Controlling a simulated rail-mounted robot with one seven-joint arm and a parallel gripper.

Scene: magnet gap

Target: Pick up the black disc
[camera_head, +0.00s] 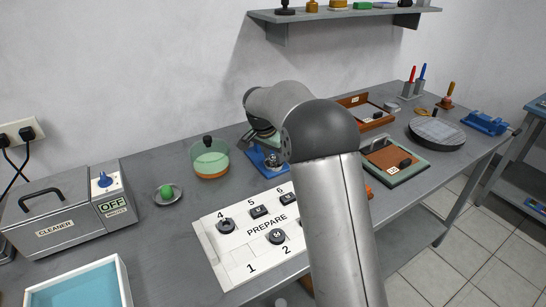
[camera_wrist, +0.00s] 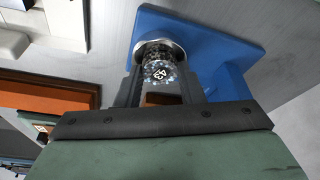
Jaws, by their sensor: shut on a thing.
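In the wrist view, my gripper (camera_wrist: 162,88) has its two fingers on either side of a dark, speckled round piece, the black disc (camera_wrist: 160,71), which bears a white mark. The fingers are shut on it. The disc is at a silver round seat on a blue stand (camera_wrist: 205,35); I cannot tell whether it still touches the seat. In the head view, the blue stand (camera_head: 256,157) is on the bench behind my arm, which hides part of it; the disc cannot be made out there.
A white PREPARE board (camera_head: 236,257) with several dark pieces lies in front of the stand. A glass bowl (camera_head: 210,160) is left of it. A brown-and-green tray (camera_head: 398,158) and a round dark plate (camera_head: 437,133) are to the right. A shelf (camera_head: 340,14) hangs above.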

